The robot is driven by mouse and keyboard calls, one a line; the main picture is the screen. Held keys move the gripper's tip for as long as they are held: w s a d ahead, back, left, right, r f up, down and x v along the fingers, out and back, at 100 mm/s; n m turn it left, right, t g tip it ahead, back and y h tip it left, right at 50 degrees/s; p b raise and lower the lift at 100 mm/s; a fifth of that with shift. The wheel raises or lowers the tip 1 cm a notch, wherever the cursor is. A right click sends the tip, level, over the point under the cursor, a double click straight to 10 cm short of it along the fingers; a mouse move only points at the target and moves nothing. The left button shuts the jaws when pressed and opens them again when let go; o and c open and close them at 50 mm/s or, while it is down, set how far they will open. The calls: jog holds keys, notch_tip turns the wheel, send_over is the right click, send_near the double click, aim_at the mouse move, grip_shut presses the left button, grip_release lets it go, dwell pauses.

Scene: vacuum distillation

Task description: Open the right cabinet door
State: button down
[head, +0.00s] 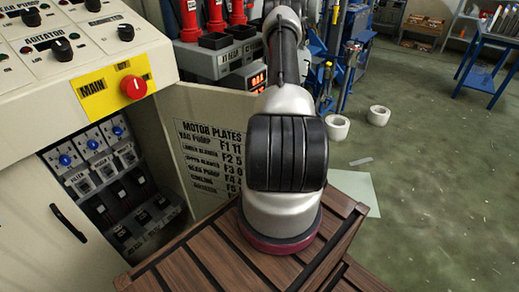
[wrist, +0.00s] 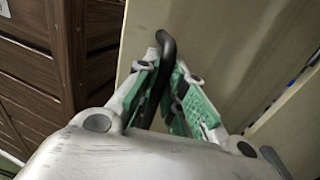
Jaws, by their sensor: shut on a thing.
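The right cabinet door (head: 176,140) stands swung open in the head view. Its inner face carries a printed "MOTOR PLATES" list, partly hidden by my arm. In the wrist view the door's beige face (wrist: 225,40) fills the middle. A black bar handle (wrist: 168,48) runs between the green-padded fingers of my gripper (wrist: 163,72), which is shut on it. My arm hides the gripper and this handle in the head view.
The cabinet opening shows switches with blue knobs (head: 92,144). The left door (head: 40,225) looks shut, with a black handle (head: 68,222). A red MAIN button (head: 133,87) sits above. White rolls (head: 378,115) lie on the green floor; open floor (head: 440,190) is at right.

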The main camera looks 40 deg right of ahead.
jog(key=shift+w+a, duration=0.1)
jog(key=shift+w, duration=0.05)
jog(key=c, duration=1.5)
grip_release()
jog(key=shift+a, duration=0.1)
jog(key=v, duration=0.7)
jog(key=shift+d, duration=0.3)
